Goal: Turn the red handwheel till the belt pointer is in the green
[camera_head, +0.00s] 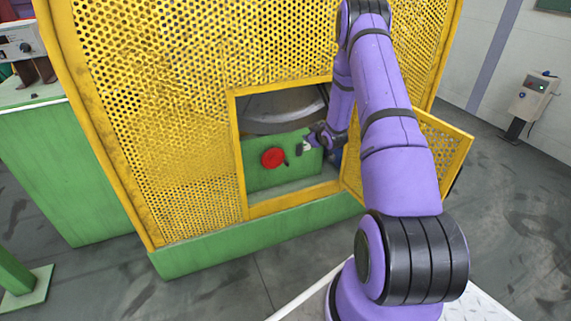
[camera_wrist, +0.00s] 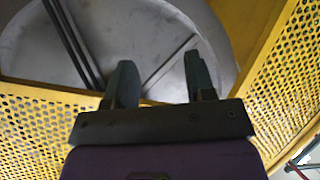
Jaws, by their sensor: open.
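The red handwheel (camera_head: 272,158) is on a green panel (camera_head: 262,179) inside the opening of the yellow guard, in the head view. My gripper (camera_head: 304,148) is at the opening, to the right of the handwheel and apart from it. In the wrist view my gripper (camera_wrist: 160,78) has its two dark fingers spread with nothing between them. The handwheel does not show in the wrist view. I cannot make out the belt pointer or its green zone in either view.
The yellow mesh guard (camera_head: 190,100) frames the opening, and its mesh door (camera_head: 448,140) stands open at the right. A large grey drum (camera_wrist: 90,45) lies beyond the fingers, with dark bars in front. A grey box on a stand (camera_head: 530,98) is far right.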

